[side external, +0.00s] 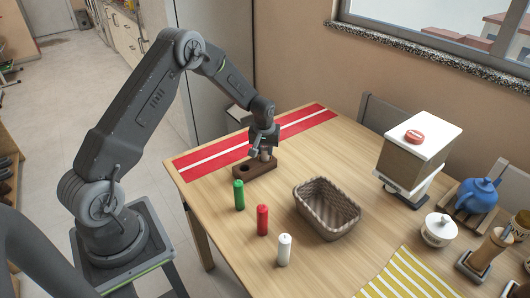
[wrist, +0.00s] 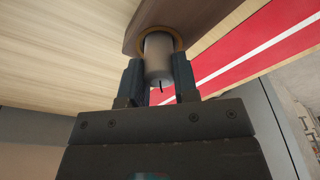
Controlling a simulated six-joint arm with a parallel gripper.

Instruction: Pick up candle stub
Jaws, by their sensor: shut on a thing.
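The candle stub (wrist: 158,58) is a short, pale grey cylinder with a dark wick. In the wrist view it sits between my gripper's (wrist: 158,76) two dark fingers, which are shut on it from both sides. Its far end meets a brass-coloured ring in the wooden holder (wrist: 133,30). I cannot tell how deep it still sits in that ring. In the side view my gripper (side external: 264,151) points down at the right end of the brown holder (side external: 254,172), mostly covering the stub. The holder's left hole looks dark and empty.
Green (side external: 239,195), red (side external: 262,220) and white (side external: 284,250) candles stand upright on the table in front of the holder. A wicker basket (side external: 327,225) is to the right. A red runner with a white stripe (side external: 215,157) lies behind the holder.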

